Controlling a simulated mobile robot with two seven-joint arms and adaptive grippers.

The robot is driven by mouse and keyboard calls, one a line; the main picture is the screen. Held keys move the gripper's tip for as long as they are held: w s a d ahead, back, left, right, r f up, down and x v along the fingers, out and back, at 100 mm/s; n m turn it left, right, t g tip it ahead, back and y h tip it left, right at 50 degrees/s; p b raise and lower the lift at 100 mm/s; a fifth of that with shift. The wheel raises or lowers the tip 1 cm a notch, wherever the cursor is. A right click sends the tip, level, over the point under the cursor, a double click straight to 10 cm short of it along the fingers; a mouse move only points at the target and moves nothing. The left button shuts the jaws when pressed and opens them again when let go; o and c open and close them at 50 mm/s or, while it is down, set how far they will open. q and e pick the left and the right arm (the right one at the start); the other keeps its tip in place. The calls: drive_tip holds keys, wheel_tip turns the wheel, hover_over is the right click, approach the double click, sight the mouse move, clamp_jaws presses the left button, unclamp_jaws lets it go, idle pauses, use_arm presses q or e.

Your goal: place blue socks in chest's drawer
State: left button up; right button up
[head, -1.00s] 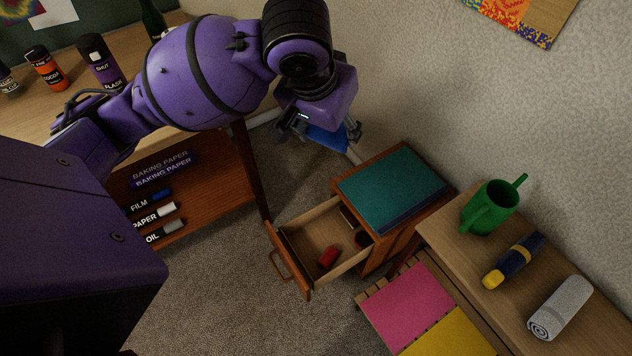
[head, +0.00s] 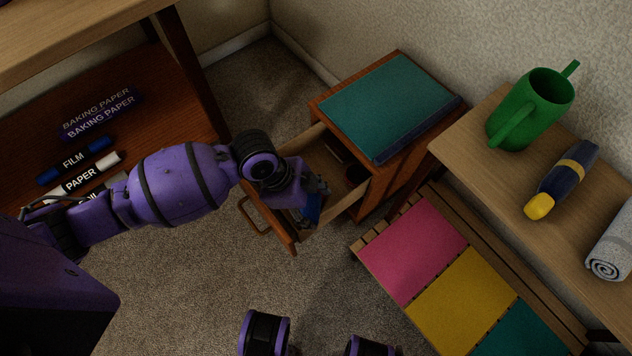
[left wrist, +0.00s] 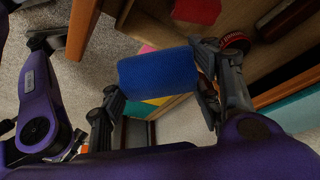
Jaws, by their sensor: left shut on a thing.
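The blue socks (left wrist: 158,75), a rolled bundle, are between the fingers of my left gripper (head: 314,198), which is shut on them. In the head view only a small part of the socks (head: 309,212) shows. The chest (head: 377,190) has its drawer (head: 346,214) pulled open. My left gripper is over the front part of the drawer, which it partly hides. In the left wrist view a red item (left wrist: 197,10) shows in the drawer beyond the socks; how high the socks are above the drawer floor is hard to tell. My right gripper cannot be made out.
A slatted bench with coloured pads (head: 412,248) is below. Carpet is clear in front of the drawer.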

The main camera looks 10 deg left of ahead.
use_arm(q)
drive_tip(key=w+a+f+b, duration=0.2)
drive_tip(key=w+f, duration=0.1)
drive_tip(key=w+a+f+b, duration=0.2)
drive_tip(key=w, duration=0.2)
drive_tip(key=w+a+f+b, duration=0.2)
drive_tip(key=w+f, duration=0.1)
drive_tip(key=shift+w+a+f, duration=0.15)
drive_tip(key=shift+w+f, duration=0.1)
drive_tip(key=shift+f, duration=0.1)
drive_tip(key=shift+w+a+f, duration=0.2)
drive_tip(key=shift+w+f, duration=0.15)
drive_tip(key=shift+w+a+f+b, duration=0.1)
drive_tip(key=shift+w+f+b, duration=0.1)
drive_tip(key=shift+b, duration=0.1)
wheel_tip(320, 180, down, 4)
drive_tip(key=shift+w+a+r+b, duration=0.15)
drive_tip(key=shift+r+b, duration=0.05)
drive_tip(key=shift+b, duration=0.55)
drive_tip(key=shift+r, duration=0.1)
use_arm(e)
wheel_tip(320, 180, down, 9)
drive_tip(key=s, duration=0.2)
drive_tip(key=shift+f+g, duration=0.15)
drive_tip(key=shift+g, duration=0.25)
